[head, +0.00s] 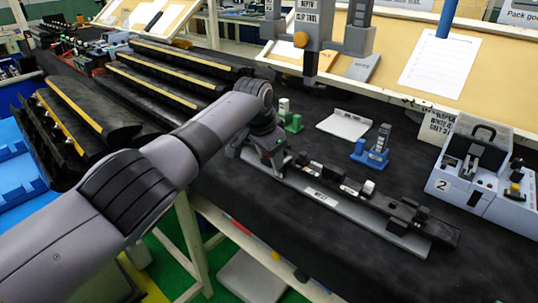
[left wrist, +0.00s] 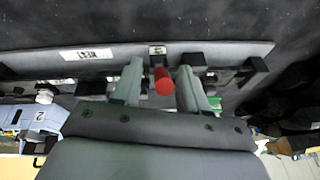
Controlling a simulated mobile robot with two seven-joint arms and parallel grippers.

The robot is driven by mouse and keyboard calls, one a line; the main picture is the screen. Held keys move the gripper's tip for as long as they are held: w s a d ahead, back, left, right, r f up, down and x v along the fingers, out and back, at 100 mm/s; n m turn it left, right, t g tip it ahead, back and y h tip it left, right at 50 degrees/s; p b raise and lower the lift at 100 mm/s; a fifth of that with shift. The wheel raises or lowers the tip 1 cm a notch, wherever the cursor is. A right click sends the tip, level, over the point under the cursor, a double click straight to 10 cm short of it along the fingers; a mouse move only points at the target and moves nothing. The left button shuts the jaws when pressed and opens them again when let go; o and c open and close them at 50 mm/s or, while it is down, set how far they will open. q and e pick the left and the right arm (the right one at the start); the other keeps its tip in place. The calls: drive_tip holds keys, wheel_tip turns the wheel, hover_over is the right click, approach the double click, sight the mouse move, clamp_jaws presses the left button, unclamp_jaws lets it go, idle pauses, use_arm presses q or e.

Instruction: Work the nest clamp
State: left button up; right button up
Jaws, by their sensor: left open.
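The nest (head: 320,197) is a long grey plate with a label and black fixtures, lying across the dark bench in the head view. It also shows upside down in the left wrist view (left wrist: 125,57). The clamp's red handle tip (left wrist: 163,81) stands between the two fingers of my left gripper (left wrist: 160,67) in the left wrist view. The fingers are apart on either side of it, and a gap shows. In the head view my left gripper (head: 268,146) is over the nest's far left end and hides most of the clamp. My right gripper is in neither view.
A grey depth clip tool (head: 311,30) stands behind the nest. A blue stand (head: 372,150), a green-based piece (head: 290,119) and a white plate (head: 343,124) lie behind it. A grey box marked 2 (head: 470,180) is at the right.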

use_arm(q)
drive_tip(key=shift+a, duration=0.15)
drive_tip(key=shift+r, duration=0.1)
drive_tip(key=shift+v, duration=3.5)
